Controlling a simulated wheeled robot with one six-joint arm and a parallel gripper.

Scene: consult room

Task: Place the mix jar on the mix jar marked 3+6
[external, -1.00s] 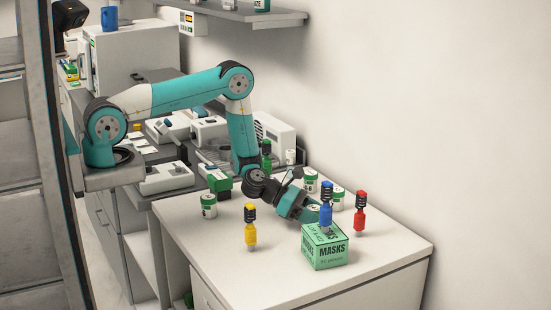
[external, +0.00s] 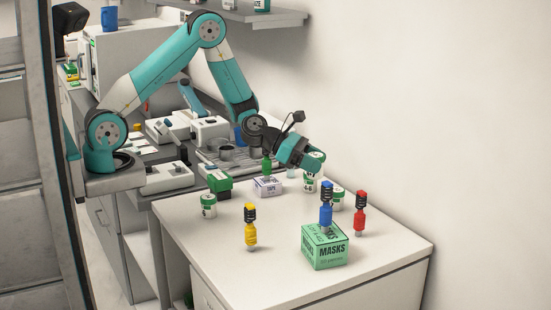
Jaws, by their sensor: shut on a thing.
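My gripper (external: 314,164) is shut on a white mix jar with a green lid (external: 319,157), partly hidden by the fingers. It holds the jar above the work table's back part. Just below and slightly left in the picture stands another white, green-lidded mix jar (external: 310,185); its label is too small to read surely. I cannot tell whether the two jars touch. One more such jar (external: 337,201) stands to the right, partly behind the blue bottle. Another (external: 208,206) stands alone at the left.
A blue bottle (external: 326,212) stands on the green masks box (external: 325,250). A red bottle (external: 360,212) and a yellow bottle (external: 250,230) stand on the table (external: 285,280). A tape box (external: 267,187), a green bottle (external: 266,166) and a green box (external: 216,181) are at the back.

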